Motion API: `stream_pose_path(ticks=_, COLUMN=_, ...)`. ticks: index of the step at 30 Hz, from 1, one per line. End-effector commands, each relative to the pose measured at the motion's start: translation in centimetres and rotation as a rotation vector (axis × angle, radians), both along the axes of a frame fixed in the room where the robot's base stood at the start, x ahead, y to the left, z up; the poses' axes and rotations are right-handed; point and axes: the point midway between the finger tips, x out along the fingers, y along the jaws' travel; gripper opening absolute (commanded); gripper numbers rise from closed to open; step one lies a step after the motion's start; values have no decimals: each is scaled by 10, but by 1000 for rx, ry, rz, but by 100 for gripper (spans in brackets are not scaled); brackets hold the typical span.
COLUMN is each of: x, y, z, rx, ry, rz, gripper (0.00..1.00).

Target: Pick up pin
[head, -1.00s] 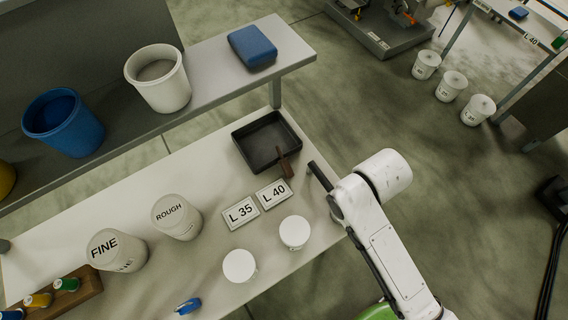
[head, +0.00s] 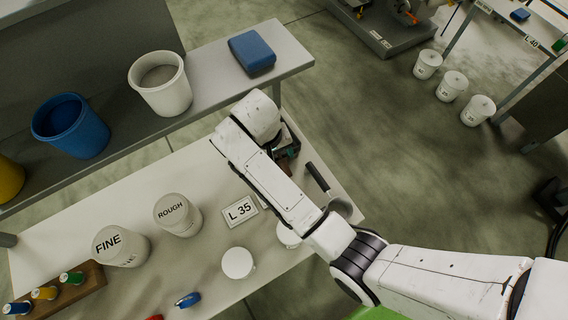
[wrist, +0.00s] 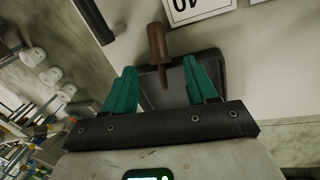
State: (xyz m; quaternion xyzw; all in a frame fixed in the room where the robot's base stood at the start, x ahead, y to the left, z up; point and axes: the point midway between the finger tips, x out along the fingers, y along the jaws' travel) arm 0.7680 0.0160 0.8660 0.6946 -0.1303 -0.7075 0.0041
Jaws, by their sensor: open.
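The pin appears to be the brown piece (wrist: 157,42) in the wrist view, with a thick end and a narrower end, lying across the rim of the dark tray (wrist: 215,62). My gripper (wrist: 160,72) is open, with its two teal fingers on either side of the pin's narrow end. Nothing is held. Whether the fingers touch the pin or are still above it I cannot tell. In the head view my arm covers most of the tray and pin, and my gripper shows only partly beside the white wrist.
A scoop with a black handle (head: 317,177) lies right of the tray, near the bench edge. A raised shelf with a blue box (head: 252,53) is behind.

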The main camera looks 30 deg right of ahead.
Motion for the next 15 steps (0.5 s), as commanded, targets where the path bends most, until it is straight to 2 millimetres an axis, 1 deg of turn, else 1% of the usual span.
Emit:
stream_pose_path(ticks=1, x=-1, y=-2, z=-6, rx=-1, ry=2, rz=0, gripper=57)
stream_pose_path(ticks=3, x=-1, y=-3, z=-12, rx=0, ry=1, rz=-1, gripper=57)
stream_pose_path(ticks=8, x=-3, y=-5, z=-21, rx=-1, ry=2, rz=0, gripper=57)
stream_pose_path(ticks=15, x=-7, y=-11, z=-54, rx=0, ry=2, rz=0, gripper=57)
